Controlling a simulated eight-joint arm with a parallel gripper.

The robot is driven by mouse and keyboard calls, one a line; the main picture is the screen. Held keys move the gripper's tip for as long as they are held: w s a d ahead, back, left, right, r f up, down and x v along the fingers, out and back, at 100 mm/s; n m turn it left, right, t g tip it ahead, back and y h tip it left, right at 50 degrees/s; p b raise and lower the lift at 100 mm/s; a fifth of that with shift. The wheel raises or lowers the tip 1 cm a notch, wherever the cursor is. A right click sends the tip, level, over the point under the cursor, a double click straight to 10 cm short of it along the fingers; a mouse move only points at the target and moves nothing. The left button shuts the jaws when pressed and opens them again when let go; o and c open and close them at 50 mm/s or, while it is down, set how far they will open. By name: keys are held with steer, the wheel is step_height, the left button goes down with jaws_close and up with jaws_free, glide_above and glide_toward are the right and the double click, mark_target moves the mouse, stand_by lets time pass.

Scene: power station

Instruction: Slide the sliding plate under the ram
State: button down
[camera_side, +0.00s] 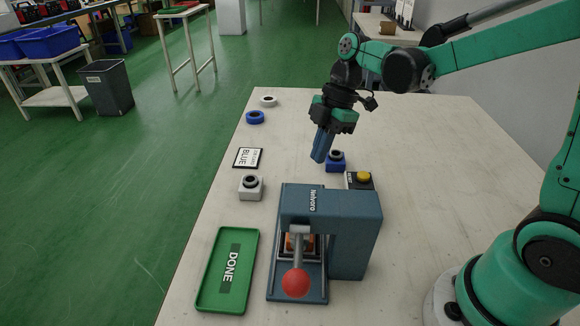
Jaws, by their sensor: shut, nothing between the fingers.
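The blue-grey press (345,228), lettered Nelvaro, stands at the front of the table. A red ball knob (295,283) on a grey rod (299,250) shows at its open front, over a dark frame (315,290). An orange-brown part (290,242) shows partly behind the rod. The sliding plate and the ram are largely hidden by the press head and knob, and I cannot tell the plate's position. My gripper (318,160) is shut and empty, pointing down behind the press, just left of a blue block with a dark ring (335,164). It is apart from the press.
A yellow button on a black box (361,180) sits behind the press. A green DONE tray (205,290) lies left of it. A white block with a dark ring (250,190), a BLUE card (247,158), a blue ring (255,117) and a white ring (268,101) line the left edge.

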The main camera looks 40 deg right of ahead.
steer(key=w+d+r+m+y, duration=0.1)
steer(key=d+r+m+y, duration=0.2)
steer(key=d+m, duration=0.45)
steer(key=shift+m, duration=0.55)
steer(key=x, duration=0.6)
steer(key=a+x, duration=0.1)
steer(key=x, duration=0.2)
steer(key=shift+w+a, duration=0.2)
steer(key=a, duration=0.1)
steer(key=s+a+f, duration=0.1)
steer(key=shift+s+a, duration=0.3)
steer(key=shift+a, duration=0.1)
steer(key=shift+s+a, duration=0.3)
steer(key=shift+a, duration=0.1)
steer(key=shift+s+a, duration=1.6)
